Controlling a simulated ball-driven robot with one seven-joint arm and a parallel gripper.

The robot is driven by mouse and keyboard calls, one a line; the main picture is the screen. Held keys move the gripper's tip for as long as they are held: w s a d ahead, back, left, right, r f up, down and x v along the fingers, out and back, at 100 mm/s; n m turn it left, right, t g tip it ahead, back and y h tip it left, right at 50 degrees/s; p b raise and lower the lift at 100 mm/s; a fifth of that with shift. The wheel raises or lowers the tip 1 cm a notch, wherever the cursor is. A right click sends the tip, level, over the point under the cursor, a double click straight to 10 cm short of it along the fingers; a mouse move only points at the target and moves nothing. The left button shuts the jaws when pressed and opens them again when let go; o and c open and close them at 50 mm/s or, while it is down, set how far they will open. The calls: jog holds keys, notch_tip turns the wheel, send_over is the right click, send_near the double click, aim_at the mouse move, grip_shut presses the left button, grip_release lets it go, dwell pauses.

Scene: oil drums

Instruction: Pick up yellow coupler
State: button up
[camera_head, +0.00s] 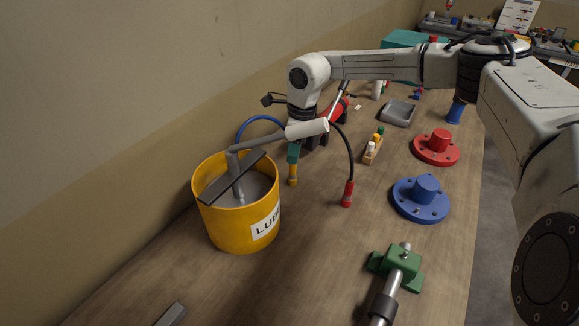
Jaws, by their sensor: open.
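The yellow coupler (292,175) hangs or stands upright below a teal fitting (293,153), just right of the yellow bucket. A blue hose (258,122) arches from the bucket area toward it, but I cannot see the join clearly. My gripper (314,141) is the dark end below my white wrist, slightly above and right of the coupler. The pale pump handle partly hides it. It is open and does not appear to hold anything. I cannot tell how far behind the coupler it is.
The yellow bucket (242,235) carries a pump with a pale handle (306,129). A black hose ends in a red coupler (347,194). Blue (420,199) and red (436,147) flanges, a green clamp (400,262) and a grey tray (397,113) occupy the bench. The wall is left.

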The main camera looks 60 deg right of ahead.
aim_at(292, 173)
jog(key=shift+w+a+f+p, duration=0.2)
jog(key=shift+f+p, duration=0.3)
jog(key=shift+f, duration=1.1)
jog(key=shift+w+a+f+p, duration=0.15)
jog(key=shift+f+p, duration=0.35)
jog(key=shift+f, duration=1.1)
jog(key=shift+s, duration=0.1)
jog(key=shift+c, duration=0.4)
grip_shut()
